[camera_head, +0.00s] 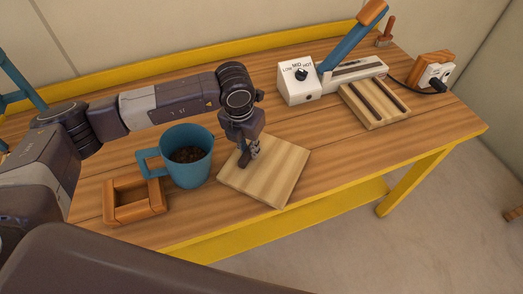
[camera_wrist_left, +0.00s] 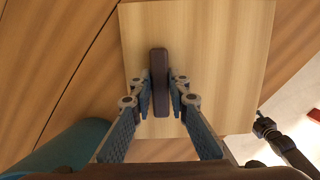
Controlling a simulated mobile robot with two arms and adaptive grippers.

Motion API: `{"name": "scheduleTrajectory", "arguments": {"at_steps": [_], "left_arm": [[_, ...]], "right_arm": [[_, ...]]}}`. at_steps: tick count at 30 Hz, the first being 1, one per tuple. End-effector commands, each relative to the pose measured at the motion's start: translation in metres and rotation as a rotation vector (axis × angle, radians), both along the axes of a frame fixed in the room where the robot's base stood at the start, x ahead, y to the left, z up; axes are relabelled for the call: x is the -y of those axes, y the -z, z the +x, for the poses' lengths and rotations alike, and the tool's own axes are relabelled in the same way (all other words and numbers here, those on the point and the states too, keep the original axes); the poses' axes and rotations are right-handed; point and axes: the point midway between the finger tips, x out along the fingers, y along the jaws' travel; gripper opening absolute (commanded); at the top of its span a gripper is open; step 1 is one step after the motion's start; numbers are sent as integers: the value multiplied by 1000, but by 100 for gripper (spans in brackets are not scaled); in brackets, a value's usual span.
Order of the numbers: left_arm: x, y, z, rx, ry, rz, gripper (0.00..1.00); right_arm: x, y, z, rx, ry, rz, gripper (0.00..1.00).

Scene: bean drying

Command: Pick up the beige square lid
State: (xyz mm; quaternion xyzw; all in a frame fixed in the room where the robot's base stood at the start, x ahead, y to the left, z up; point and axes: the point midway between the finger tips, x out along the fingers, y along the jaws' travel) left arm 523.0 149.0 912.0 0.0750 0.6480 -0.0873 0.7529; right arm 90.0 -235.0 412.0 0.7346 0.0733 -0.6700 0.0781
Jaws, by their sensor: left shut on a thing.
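The beige square lid (camera_head: 281,172) is a flat wooden board with a dark bar handle on top. It lies at the middle front of the table, right of the blue mug. My left gripper (camera_head: 247,158) is over the lid's left part, pointing down. In the left wrist view the lid (camera_wrist_left: 225,60) fills the upper middle, and the fingers of my left gripper (camera_wrist_left: 160,88) are closed on both sides of the dark handle (camera_wrist_left: 160,60). I cannot tell whether the lid is raised.
A blue mug (camera_head: 197,172) with dark contents stands left of the lid. A small wooden frame (camera_head: 134,203) is at the front left. A white device with a dial (camera_head: 299,83), a slotted wooden block (camera_head: 376,104) and a power outlet (camera_head: 437,76) are to the right. The right front tabletop is clear.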

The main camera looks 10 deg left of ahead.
Motion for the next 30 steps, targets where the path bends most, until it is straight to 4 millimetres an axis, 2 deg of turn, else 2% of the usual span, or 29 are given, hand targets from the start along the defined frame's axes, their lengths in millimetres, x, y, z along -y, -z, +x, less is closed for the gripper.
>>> {"name": "scheduleTrajectory", "arguments": {"at_steps": [21,30], "left_arm": [[0,-39,0,2,0,0,0],[0,-41,0,1,0,0,0]], "right_arm": [[0,-17,0,0,-1,0,40],[0,-16,0,0,-1,0,40]]}}
